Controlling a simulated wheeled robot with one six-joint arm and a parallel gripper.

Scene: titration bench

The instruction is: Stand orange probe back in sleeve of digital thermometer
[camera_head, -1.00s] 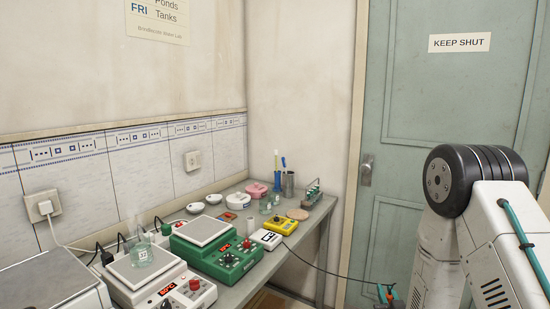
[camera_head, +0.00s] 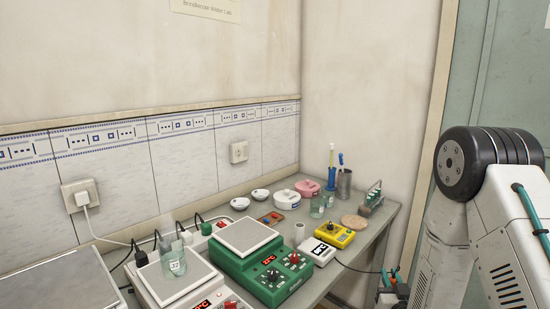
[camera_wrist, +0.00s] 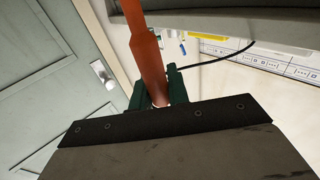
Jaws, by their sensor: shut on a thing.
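My gripper (camera_head: 388,282) is low at the right of the bench, beyond its right edge. In the wrist view its dark green jaws (camera_wrist: 154,93) are shut on the orange probe (camera_wrist: 148,55), which runs up out of the picture. In the head view only a small orange bit of the probe shows at the jaws. A black cable (camera_wrist: 215,60) leads from the probe side to the digital thermometer (camera_head: 317,251), a white box with a dark display on the bench. A small white upright tube (camera_head: 299,230) at its back left looks like the sleeve.
A yellow meter (camera_head: 335,235) stands right behind the thermometer, and a green hotplate (camera_head: 262,268) stands to its left. A white hotplate holds a beaker (camera_head: 173,260). Beakers, a metal cup (camera_head: 344,184) and a cork mat (camera_head: 355,221) stand farther back. The bench's right edge is near my gripper.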

